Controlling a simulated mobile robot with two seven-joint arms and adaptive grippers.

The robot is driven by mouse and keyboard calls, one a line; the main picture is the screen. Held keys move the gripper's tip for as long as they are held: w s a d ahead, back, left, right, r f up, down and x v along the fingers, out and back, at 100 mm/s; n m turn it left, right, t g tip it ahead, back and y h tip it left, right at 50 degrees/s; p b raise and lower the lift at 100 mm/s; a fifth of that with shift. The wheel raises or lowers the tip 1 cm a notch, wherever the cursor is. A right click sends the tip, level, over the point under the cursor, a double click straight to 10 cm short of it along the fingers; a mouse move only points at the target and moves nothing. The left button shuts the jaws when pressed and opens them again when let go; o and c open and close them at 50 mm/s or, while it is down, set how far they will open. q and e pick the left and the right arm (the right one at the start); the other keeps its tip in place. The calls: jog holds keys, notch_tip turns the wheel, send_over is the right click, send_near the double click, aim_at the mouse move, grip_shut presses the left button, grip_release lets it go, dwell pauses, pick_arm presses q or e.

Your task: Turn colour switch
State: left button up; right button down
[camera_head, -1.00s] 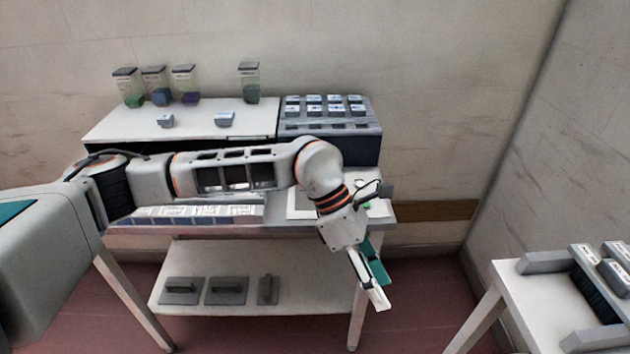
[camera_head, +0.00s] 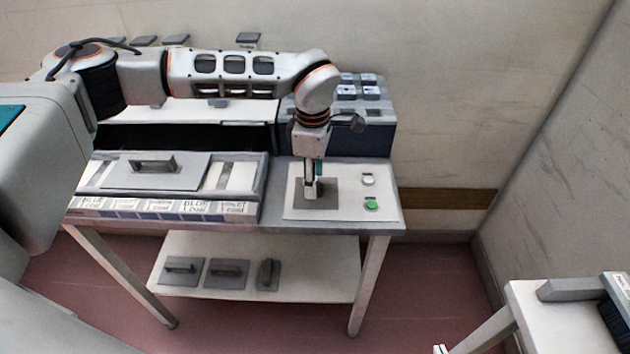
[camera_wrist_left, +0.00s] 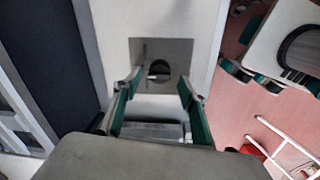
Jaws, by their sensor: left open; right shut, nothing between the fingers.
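The colour switch is a round dark knob (camera_wrist_left: 159,70) with a pale pointer, set in a grey square plate on a white panel (camera_wrist_left: 200,25). In the head view the grey plate (camera_head: 329,197) shows, but my left gripper (camera_head: 312,186) hides the knob. My left gripper points down over the plate. In the left wrist view its open fingers (camera_wrist_left: 160,88) stand on either side of the knob; I cannot tell whether they touch it. Only a pale tip of my right gripper (camera_head: 440,349) shows at the bottom edge; it is shut and empty, well away from the panel.
A green button (camera_head: 372,204) and a white button (camera_head: 368,180) sit right of the plate. A labelled rack (camera_head: 160,210) with a handled lid (camera_head: 155,168) lies left. A dark blue cabinet (camera_head: 350,135) stands behind. Grey handled blocks (camera_head: 225,273) lie on the lower shelf.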

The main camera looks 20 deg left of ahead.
pick_arm(q)
jog(key=shift+w+f, duration=0.1)
jog(key=shift+f, duration=0.9)
jog(key=shift+c, duration=0.2)
jog(key=c, duration=1)
jog(key=shift+c, duration=0.2)
jog(key=shift+n, duration=0.3)
jog(key=n, duration=0.3)
jog(key=shift+d+n, duration=0.1)
jog(key=shift+n, duration=0.3)
jog(key=n, duration=0.5)
jog(key=shift+d, duration=0.1)
jog(key=shift+n+y, duration=0.3)
jog(key=shift+n, duration=0.1)
